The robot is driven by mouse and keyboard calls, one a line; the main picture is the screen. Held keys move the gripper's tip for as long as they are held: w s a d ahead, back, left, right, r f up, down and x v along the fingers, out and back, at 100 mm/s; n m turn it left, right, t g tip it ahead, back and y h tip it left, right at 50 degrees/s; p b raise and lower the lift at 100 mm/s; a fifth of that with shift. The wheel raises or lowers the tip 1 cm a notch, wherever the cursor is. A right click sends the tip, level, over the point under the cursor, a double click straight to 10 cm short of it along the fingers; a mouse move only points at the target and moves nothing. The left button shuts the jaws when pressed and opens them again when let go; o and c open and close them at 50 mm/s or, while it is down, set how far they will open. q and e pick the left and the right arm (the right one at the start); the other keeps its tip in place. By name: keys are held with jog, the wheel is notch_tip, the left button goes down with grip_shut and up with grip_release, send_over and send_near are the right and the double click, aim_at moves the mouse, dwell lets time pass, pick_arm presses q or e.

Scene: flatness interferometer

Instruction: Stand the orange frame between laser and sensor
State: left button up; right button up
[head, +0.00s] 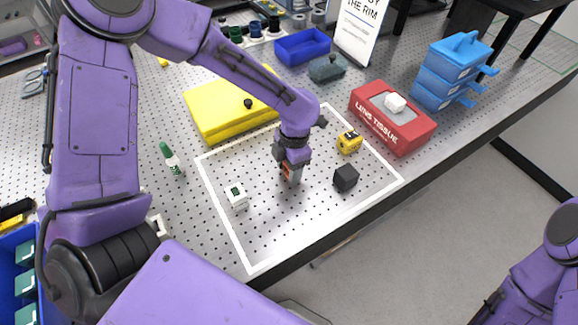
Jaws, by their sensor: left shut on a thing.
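My left gripper (291,178) points down over the perforated bench, inside the white outlined area. It is shut on the orange frame (290,170), which shows only as a small orange patch between the fingers. I cannot tell whether the frame touches the bench. A black cube (346,178) is to the right of the gripper, and a small yellow block (349,141) is behind that cube. A white block with a dark green face (236,195) is to the left of the gripper. Which of these is laser or sensor is not clear. My right gripper is out of view.
A yellow case (228,112) lies behind the outlined area. A red lens tissue box (393,118) is at its right. A green-capped bottle (171,158) stands left. Blue stacked drawers (453,68), a blue tray (302,46) and a sign (357,30) are further back.

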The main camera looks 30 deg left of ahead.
pick_arm(q)
jog(key=shift+f, duration=0.1)
jog(key=o, duration=1.4)
jog(key=r, duration=0.4)
jog(key=w+r, duration=0.1)
jog(key=r, duration=0.7)
jog(key=shift+w+d+r+b, duration=0.15)
jog(key=shift+d+b, duration=0.1)
jog(key=shift+b, duration=0.05)
